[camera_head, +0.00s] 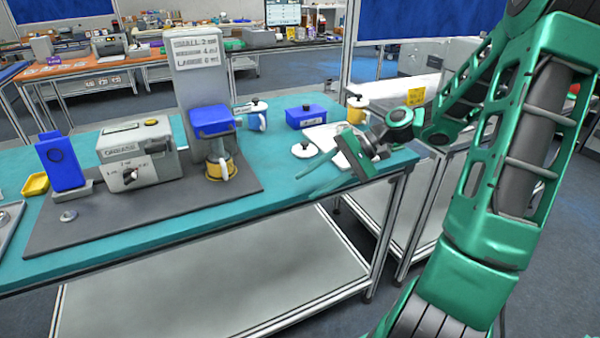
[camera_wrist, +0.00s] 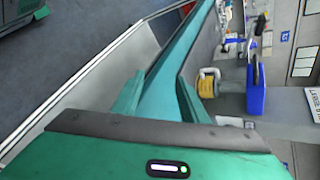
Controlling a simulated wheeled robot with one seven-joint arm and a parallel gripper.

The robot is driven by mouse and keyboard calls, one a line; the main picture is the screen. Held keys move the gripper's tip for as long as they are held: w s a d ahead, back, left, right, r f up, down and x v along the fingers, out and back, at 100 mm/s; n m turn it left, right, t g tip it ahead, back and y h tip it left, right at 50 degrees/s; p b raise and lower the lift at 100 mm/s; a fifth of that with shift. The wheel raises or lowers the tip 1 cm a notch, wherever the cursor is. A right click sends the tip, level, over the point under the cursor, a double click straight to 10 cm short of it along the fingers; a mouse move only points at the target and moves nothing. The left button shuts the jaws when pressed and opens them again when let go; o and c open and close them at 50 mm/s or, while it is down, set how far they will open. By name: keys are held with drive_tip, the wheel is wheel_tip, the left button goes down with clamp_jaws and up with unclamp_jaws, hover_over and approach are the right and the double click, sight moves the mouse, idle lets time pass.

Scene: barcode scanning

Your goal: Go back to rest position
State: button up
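My gripper (camera_head: 304,182) hangs over the front edge of the teal table (camera_head: 277,192), right of the coffee machine, with its fingers pointing left. In the wrist view my gripper (camera_wrist: 160,82) shows two fingers apart with nothing between them. My green arm comes in from the right side of the head view. The blue and grey machine (camera_head: 212,122) stands left of my gripper, with a yellow and white mug (camera_head: 218,168) under its blue head. The machine and mug also show at the right of the wrist view.
A grey dispenser box (camera_head: 145,158) and a blue device (camera_head: 62,162) stand on the dark mat (camera_head: 120,221) at left. A blue box (camera_head: 306,116), a white lid (camera_head: 304,150) and a yellow mug (camera_head: 357,110) lie behind my gripper. Floor in front is partly clear.

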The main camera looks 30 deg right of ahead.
drive_tip(key=s+d+f+n+g+h, duration=0.1)
drive_tip(key=s+d+f+g+h, duration=0.1)
drive_tip(key=s+f+h, duration=0.35)
drive_tip(key=s+d+r+h, duration=0.2)
drive_tip(key=s+d+r, duration=0.1)
drive_tip(key=s, duration=0.6)
drive_tip(key=s+d+r+h, duration=0.3)
drive_tip(key=s+d+r, duration=0.1)
drive_tip(key=s, duration=0.6)
drive_tip(key=shift+d+r+n+g, duration=0.2)
drive_tip(key=shift+r+n+g, duration=0.2)
drive_tip(key=shift+r, duration=0.05)
drive_tip(key=shift+h, duration=0.25)
drive_tip(key=shift+w+f, duration=0.25)
drive_tip(key=shift+w, duration=0.35)
